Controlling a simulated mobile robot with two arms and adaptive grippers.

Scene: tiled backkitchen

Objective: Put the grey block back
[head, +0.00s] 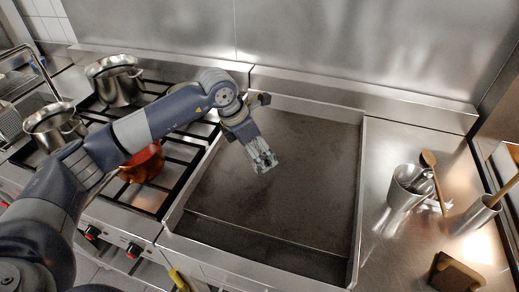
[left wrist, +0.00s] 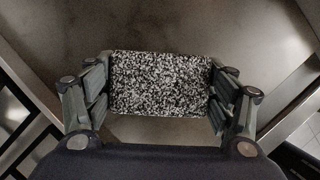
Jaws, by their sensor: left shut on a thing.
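The grey block (head: 262,156) is speckled black and white. My left gripper (head: 256,147) is shut on it and holds it over the left part of the dark griddle plate (head: 300,190). In the left wrist view the block (left wrist: 160,84) sits between the two fingers of the left gripper (left wrist: 160,95), with the dark plate behind it. I cannot tell how far the block is above the plate. My right gripper is not in view.
Left of the griddle is a gas hob with an orange-red pan (head: 142,164) and metal pots (head: 117,82) (head: 56,127). On the right steel counter stand a metal cup (head: 408,188) with utensils, a wooden spoon (head: 434,178) and a brown holder (head: 455,274). The griddle's right part is clear.

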